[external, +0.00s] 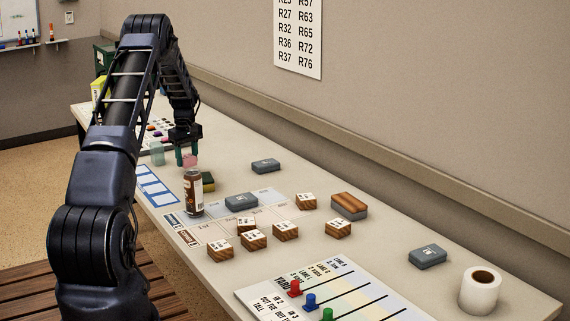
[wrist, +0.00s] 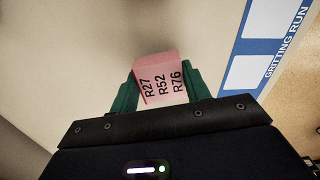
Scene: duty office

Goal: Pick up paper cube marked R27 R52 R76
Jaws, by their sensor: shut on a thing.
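The pink paper cube (wrist: 160,82) marked R27 R52 R76 sits between the green fingers of my gripper (wrist: 163,92) in the wrist view, with its printed face toward the camera. My gripper is shut on it. In the external view the pink cube (external: 190,160) shows small between the fingertips of my gripper (external: 187,158), over the far part of the table. I cannot tell whether its underside touches the table.
A pale green block (external: 157,153) is just left of the fingers. Several wooden blocks (external: 285,231) and grey boxes (external: 265,166) lie nearer. A white roll (external: 479,292) stands front right.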

